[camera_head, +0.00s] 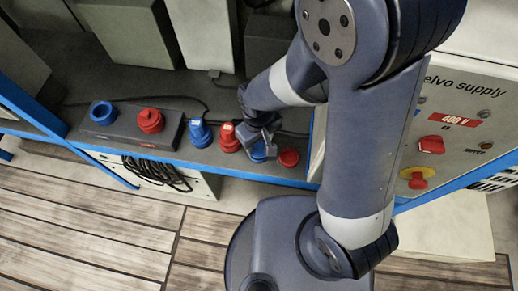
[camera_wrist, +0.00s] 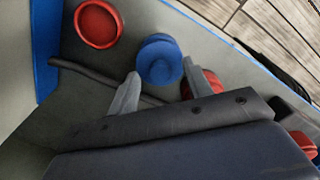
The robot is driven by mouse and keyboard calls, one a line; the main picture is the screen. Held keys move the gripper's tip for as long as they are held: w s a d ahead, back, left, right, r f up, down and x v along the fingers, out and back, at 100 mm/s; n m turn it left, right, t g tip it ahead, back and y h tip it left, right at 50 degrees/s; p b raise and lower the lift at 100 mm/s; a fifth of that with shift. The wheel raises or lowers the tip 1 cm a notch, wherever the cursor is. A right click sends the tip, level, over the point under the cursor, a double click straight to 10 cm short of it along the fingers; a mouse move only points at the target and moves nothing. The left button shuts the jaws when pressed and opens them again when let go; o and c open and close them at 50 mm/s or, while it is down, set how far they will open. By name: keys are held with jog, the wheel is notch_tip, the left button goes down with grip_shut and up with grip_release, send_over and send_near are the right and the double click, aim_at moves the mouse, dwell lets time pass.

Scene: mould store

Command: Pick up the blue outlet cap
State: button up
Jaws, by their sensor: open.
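The blue outlet cap (camera_wrist: 160,60) is a short round blue piece on the grey shelf. In the wrist view it sits at the fingertips of my gripper (camera_wrist: 160,73), in line with the gap between the two fingers. The fingers are apart, one on each side; whether they touch the cap I cannot tell. In the head view my gripper (camera_head: 262,138) is over the blue cap (camera_head: 258,153) and hides part of it.
A red cap (camera_head: 289,158) lies right of the blue one, and a red plug (camera_head: 229,138) and blue plug (camera_head: 200,133) stand to its left. A dark box (camera_head: 125,134) with blue and red outlets is further left. A supply cabinet (camera_head: 460,110) stands at right.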

jog(key=shift+f, duration=0.3)
jog(key=shift+c, duration=0.2)
grip_shut()
